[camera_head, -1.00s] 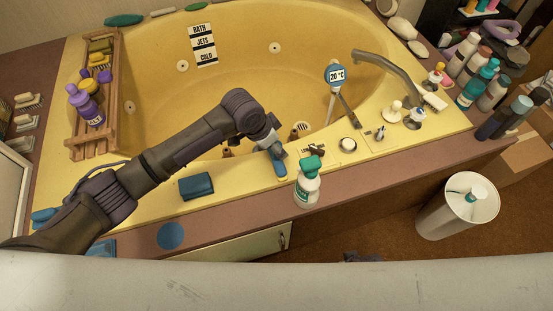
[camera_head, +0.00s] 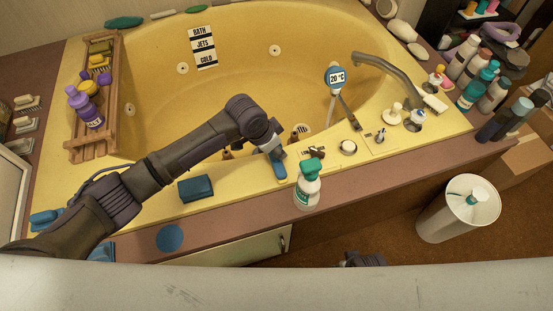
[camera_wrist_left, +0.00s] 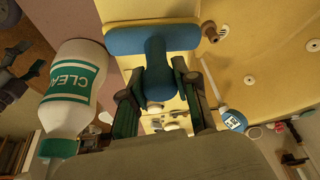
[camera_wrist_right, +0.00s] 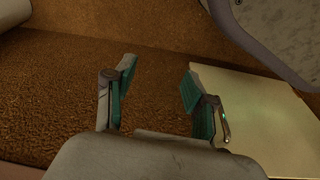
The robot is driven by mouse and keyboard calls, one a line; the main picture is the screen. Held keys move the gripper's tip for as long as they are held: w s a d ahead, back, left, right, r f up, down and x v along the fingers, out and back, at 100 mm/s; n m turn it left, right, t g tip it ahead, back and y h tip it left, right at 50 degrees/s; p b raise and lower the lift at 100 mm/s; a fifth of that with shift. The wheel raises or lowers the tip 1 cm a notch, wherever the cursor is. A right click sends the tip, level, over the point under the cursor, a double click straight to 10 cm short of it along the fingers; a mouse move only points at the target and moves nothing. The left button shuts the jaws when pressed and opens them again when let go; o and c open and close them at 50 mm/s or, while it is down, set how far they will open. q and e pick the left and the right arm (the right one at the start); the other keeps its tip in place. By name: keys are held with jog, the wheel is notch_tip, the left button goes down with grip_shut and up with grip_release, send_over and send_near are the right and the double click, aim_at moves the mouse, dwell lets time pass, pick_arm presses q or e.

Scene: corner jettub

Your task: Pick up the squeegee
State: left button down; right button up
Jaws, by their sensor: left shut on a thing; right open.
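The squeegee is blue, with a wide head (camera_wrist_left: 152,38) and a short handle, and fills the middle of the left wrist view. In the head view, its blue end (camera_head: 279,169) shows at the tub's front rim, under my left gripper (camera_head: 271,146). My left gripper (camera_wrist_left: 158,78) is shut on the handle, with one finger on each side. Whether the squeegee touches the rim is unclear. My right gripper (camera_wrist_right: 160,76) is open and empty over the brown carpet. Only a dark part of it (camera_head: 362,259) shows at the bottom of the head view.
The faucet (camera_head: 385,68) is farther right. A white bin (camera_head: 457,210) stands on the floor.

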pick_arm(q)
jog(key=shift+r, duration=0.1)
notch_tip(320, 180, up, 10)
jog(key=shift+f+p, duration=0.1)
jog(key=shift+p, duration=1)
pick_arm(e)
jog(key=s+f, duration=0.4)
jog(key=f, duration=0.2)
pick_arm(q)
jog(key=s+a+r+n+t+y, duration=0.1)
jog(key=s+a+r+n, duration=0.25)
jog(key=a, duration=0.25)
jog(key=s+a+r+n+y, duration=0.2)
jog(key=a+r+n, duration=0.25)
jog(key=a, duration=0.25)
jog(key=s+a+r+n+t+y, duration=0.1)
jog(key=s+a+r+n, duration=0.15)
jog(key=a+r, duration=0.3)
notch_tip(320, 180, up, 14)
jog(key=p, duration=1.4)
jog(key=shift+a+f+n, duration=0.15)
jog(key=shift+n, duration=0.3)
pick_arm(e)
jog(key=s+d+r, duration=0.1)
jog(key=s+r, duration=0.1)
jog(key=s, duration=0.5)
jog(key=s+d+r+g, duration=0.1)
jog(key=s+d+r, duration=0.1)
jog(key=s, duration=0.4)
jog(key=shift+s, duration=0.35)
